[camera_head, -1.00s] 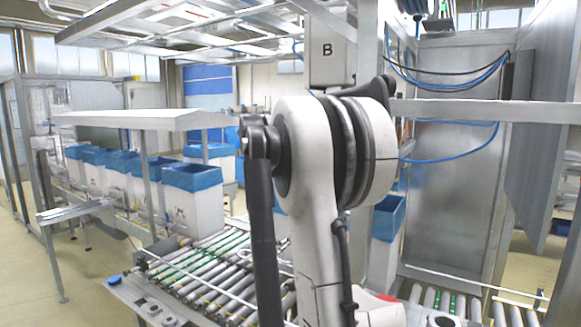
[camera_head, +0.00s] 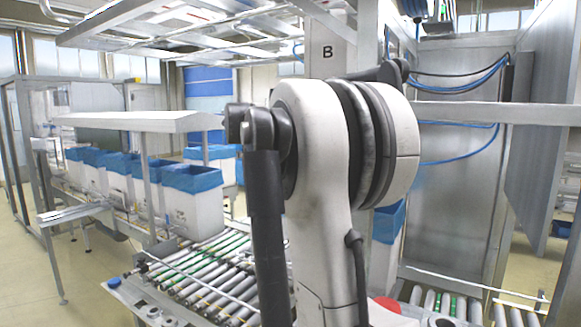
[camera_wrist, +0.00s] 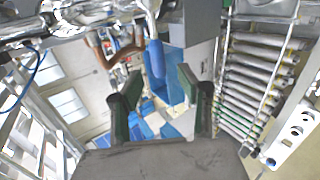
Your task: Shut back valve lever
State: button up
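In the wrist view a lever with a blue grip (camera_wrist: 155,58) hangs from metal pipework (camera_wrist: 85,18) at the top. I take it for a valve lever, but cannot tell whether it is the back one. My gripper (camera_wrist: 156,88) is open, with its two dark green-faced fingers apart. The blue grip shows between and beyond the fingertips in the picture. I see no contact, and the exact distance is unclear. In the head view my own arm fills the middle, and neither lever nor gripper can be made out.
A brown hooked part (camera_wrist: 112,50) is left of the blue grip. A grey box (camera_wrist: 190,22) is close on its right. A roller conveyor (camera_wrist: 250,85) runs along the right. In the head view, white boxes with blue liners (camera_head: 192,200) stand at left and a metal frame stands at right.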

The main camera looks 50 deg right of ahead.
jog(key=shift+v, duration=2.75)
jog(key=shift+f, duration=0.1)
jog(key=s+a+f+t+y+b, duration=0.1)
jog(key=s+a+f+y+b, duration=0.1)
jog(key=a+f, duration=0.6)
jog(key=s+a+f+t+y+b, duration=0.1)
jog(key=s+a+f+t+b, duration=0.15)
jog(key=a, duration=0.85)
jog(key=s+a+f+t+y+b, duration=0.1)
jog(key=s+a+f+y, duration=0.1)
jog(key=a+f, duration=0.6)
jog(key=s+a+f+t+y+b, duration=0.1)
jog(key=s+a+f+y+b, duration=0.1)
jog(key=s+a+f, duration=0.6)
jog(key=s+a+f+m+t+y+b, duration=0.1)
jog(key=s+a+f+y+b, duration=0.2)
jog(key=s+a+f, duration=0.4)
jog(key=a+f+y, duration=0.1)
jog(key=a+f, duration=0.5)
jog(key=a, duration=0.3)
jog(key=shift+s, duration=0.4)
